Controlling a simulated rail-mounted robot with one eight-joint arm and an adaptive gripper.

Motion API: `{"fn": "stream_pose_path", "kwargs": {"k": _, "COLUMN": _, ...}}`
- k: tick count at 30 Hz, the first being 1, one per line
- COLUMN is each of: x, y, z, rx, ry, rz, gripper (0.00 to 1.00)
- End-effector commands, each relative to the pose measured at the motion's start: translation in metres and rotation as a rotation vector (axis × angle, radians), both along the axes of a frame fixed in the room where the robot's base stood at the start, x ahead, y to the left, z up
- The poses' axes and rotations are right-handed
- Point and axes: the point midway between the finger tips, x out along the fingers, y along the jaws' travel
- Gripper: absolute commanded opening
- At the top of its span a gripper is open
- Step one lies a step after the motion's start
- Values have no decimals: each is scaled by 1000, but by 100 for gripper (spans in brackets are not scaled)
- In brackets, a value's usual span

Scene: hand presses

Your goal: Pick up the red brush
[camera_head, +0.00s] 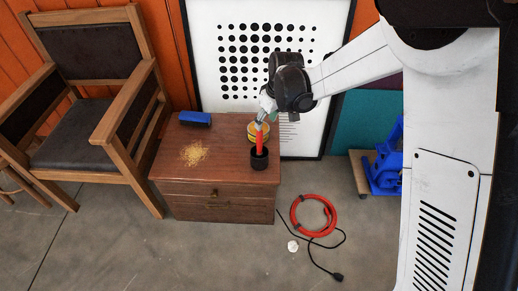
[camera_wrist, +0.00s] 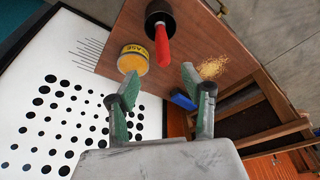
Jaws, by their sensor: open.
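The red brush (camera_head: 259,143) stands upright on the wooden cabinet top, near its right edge. Its lower end is in or on a round black piece (camera_head: 259,160); I cannot tell whether this is a cup or part of the brush. In the wrist view the red handle (camera_wrist: 163,45) points toward my gripper, with the black piece (camera_wrist: 158,15) beyond it. My gripper (camera_wrist: 160,84) is open and empty, its green-padded fingers apart with the handle's end ahead of the gap. In the head view my gripper (camera_head: 265,113) is just above and behind the handle.
A yellow tin (camera_wrist: 133,60) stands close beside the brush, partly hidden in the head view. A blue object (camera_head: 195,118) and yellow crumbs (camera_head: 194,154) lie on the cabinet (camera_head: 222,170). A dotted white board (camera_head: 230,98) stands behind; a wooden chair (camera_head: 85,110) is left.

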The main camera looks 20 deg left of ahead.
Motion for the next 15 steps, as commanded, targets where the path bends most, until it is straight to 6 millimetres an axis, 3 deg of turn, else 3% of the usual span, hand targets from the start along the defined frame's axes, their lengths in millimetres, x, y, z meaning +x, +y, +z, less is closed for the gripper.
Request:
{"fn": "stream_pose_path", "kwargs": {"k": 9, "x": 7, "y": 13, "z": -56, "rx": 0, "ry": -1, "rz": 0, "gripper": 43}}
{"fn": "stream_pose_path", "kwargs": {"k": 15, "x": 9, "y": 17, "z": -70, "rx": 0, "ry": -1, "rz": -1, "gripper": 43}}
